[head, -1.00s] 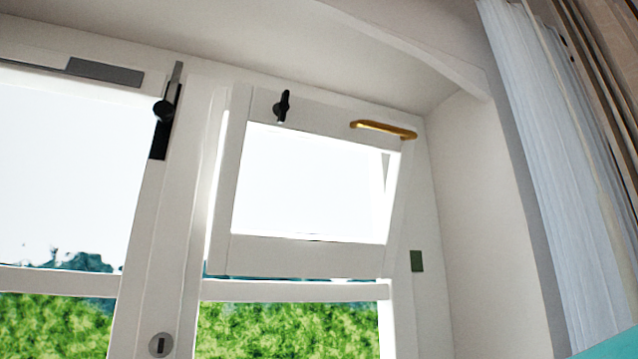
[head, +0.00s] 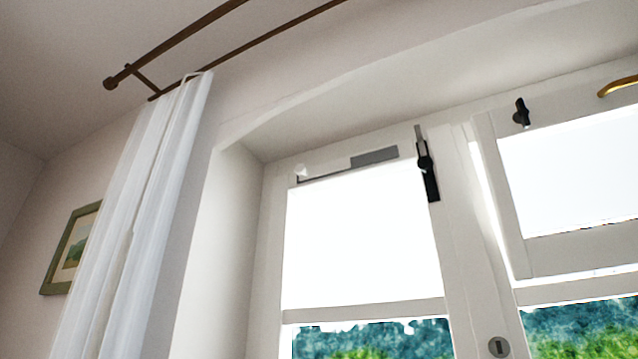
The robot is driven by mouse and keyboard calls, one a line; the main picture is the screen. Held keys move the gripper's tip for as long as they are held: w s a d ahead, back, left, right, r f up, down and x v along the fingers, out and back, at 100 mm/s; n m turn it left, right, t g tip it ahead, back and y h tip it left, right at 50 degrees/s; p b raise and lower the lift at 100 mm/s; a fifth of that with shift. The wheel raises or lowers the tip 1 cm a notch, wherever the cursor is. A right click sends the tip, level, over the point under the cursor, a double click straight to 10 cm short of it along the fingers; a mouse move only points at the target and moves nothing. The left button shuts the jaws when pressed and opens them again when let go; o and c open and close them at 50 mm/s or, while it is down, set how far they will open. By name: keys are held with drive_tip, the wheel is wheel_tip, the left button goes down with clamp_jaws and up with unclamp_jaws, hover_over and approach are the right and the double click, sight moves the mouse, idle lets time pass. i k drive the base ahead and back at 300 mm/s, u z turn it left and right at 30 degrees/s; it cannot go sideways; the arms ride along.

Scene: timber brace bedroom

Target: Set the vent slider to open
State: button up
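A slim vent strip, which looks like the vent slider (head: 375,157), runs along the top rail of the left window sash (head: 365,306). Its right part is a flat grey plate. A thin dark line runs left from the plate to a small pale knob (head: 301,171) at the strip's left end. The strip is small in the head view, so I cannot tell its setting for certain. My gripper is not in view.
A black handle (head: 428,175) sits right of the strip. The tilted right sash (head: 580,249) carries a black knob (head: 521,113) and a brass handle (head: 619,86). A white curtain (head: 135,225) hangs from a dark rod (head: 185,50) at left. A framed picture (head: 71,249) hangs behind it.

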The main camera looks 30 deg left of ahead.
sight(300, 169)
drive_tip(key=k, duration=0.25)
drive_tip(key=u, duration=1.05)
drive_tip(key=i, duration=0.5)
drive_tip(key=z, duration=0.05)
